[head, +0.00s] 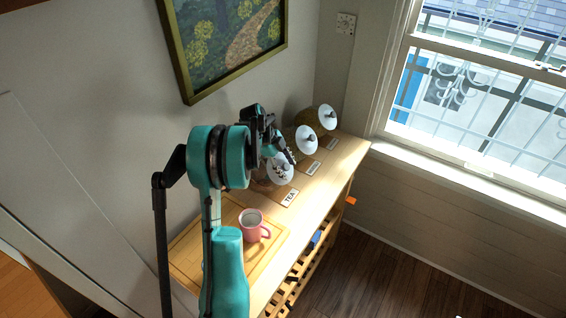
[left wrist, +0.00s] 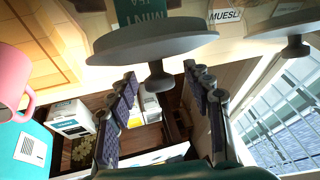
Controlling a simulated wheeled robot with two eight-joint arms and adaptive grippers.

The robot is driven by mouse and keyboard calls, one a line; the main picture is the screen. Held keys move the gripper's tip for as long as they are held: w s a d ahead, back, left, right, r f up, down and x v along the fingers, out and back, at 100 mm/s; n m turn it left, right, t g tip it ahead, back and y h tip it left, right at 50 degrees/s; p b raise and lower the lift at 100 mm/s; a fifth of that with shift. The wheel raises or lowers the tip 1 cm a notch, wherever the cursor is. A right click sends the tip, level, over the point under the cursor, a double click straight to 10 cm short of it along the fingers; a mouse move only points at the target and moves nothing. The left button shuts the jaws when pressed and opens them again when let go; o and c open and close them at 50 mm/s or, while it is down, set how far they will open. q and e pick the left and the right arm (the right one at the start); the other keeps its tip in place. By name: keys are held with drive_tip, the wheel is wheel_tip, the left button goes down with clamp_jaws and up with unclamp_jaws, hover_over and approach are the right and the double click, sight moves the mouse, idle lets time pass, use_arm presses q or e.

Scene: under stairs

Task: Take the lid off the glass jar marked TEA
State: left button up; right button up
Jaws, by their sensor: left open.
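The glass jar with the TEA card (head: 289,197) in front of it is the nearest of a row on the wooden sideboard. My right gripper is not in view.
Two more lidded jars (head: 306,139) (head: 327,117) stand farther back; one lid (left wrist: 285,22) shows right of the gripper. A MUESLI card (left wrist: 226,16) lies near it. A pink mug (head: 252,224) stands on a wooden board (head: 190,248). A wall and framed picture (head: 225,45) are behind.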

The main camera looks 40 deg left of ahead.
use_arm(q)
clamp_jaws()
idle(0.4)
drive_tip(key=shift+d, duration=0.1)
drive_tip(key=shift+w+d+r+p, duration=0.1)
drive_tip(key=shift+d+r+p, duration=0.35)
drive_tip(key=shift+d+r, duration=0.45)
drive_tip(key=shift+w+d+r+p, duration=0.15)
drive_tip(key=shift+d+r+p, duration=0.35)
drive_tip(key=shift+d+r, duration=0.55)
drive_tip(key=shift+w+d+r+p, duration=0.1)
drive_tip(key=shift+d+r+p, duration=0.35)
drive_tip(key=shift+d+r, duration=0.6)
drive_tip(key=shift+d+f, duration=0.1)
drive_tip(key=shift+f, duration=0.05)
